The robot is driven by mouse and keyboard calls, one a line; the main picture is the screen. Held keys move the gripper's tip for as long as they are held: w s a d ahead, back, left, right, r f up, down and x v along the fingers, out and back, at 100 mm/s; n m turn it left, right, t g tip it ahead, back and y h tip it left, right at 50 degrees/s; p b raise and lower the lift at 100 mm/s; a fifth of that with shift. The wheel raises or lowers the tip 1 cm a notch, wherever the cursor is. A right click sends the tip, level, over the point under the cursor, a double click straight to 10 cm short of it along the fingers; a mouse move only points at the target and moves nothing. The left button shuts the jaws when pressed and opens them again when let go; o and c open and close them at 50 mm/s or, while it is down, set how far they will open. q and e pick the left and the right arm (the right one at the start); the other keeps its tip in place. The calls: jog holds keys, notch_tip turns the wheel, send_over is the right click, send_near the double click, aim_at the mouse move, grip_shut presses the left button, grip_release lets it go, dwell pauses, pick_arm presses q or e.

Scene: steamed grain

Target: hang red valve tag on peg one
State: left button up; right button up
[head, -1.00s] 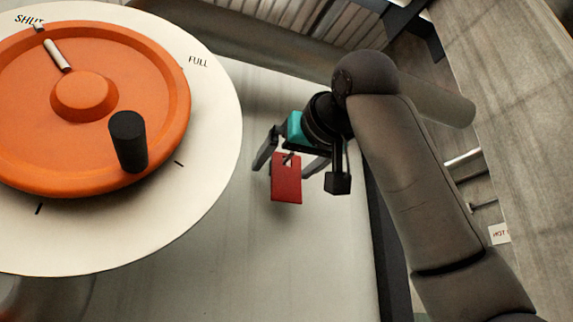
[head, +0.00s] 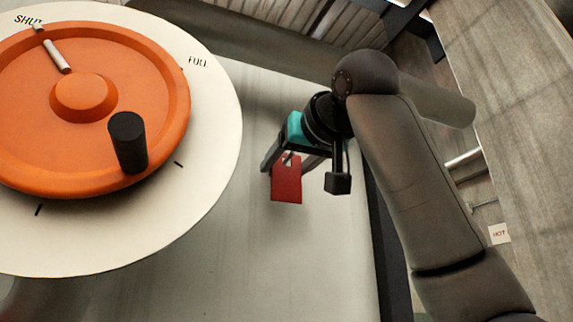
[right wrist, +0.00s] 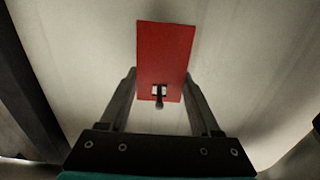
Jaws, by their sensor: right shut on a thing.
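The red valve tag (head: 287,184) is a flat red plate in the head view, right of the orange wheel and in front of the pale panel. In the right wrist view the red tag (right wrist: 165,55) has a small pale-edged slot, with a short dark peg-like piece (right wrist: 158,101) showing at it. I cannot tell which peg this is; no number shows. My right gripper (head: 285,167) is shut on the tag, one finger at each side edge, as the right wrist view also shows (right wrist: 160,83). My left gripper is not in view.
The orange handwheel (head: 80,95) with a black knob (head: 128,142) stands on a white dial marked SHUT and FULL (head: 215,130). The pale panel (head: 250,270) is clear below the tag. A HOT sign (head: 499,233) is at the right.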

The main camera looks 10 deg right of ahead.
jog(key=shift+r, duration=0.2)
jog(key=shift+s, duration=0.15)
dwell(0.3)
jog(key=shift+s+d+b, duration=0.15)
jog(key=shift+s+b, duration=0.2)
jog(key=shift+s, duration=0.4)
jog(key=shift+s+d+b, duration=0.15)
jog(key=shift+s+b, duration=0.15)
jog(key=shift+s, duration=0.4)
jog(key=shift+s, duration=0.15)
jog(key=s+d+b, duration=0.1)
jog(key=s+b, duration=0.1)
jog(key=s, duration=0.4)
jog(key=shift+d, duration=0.1)
dwell(0.4)
jog(key=shift+w, duration=0.1)
dwell(0.6)
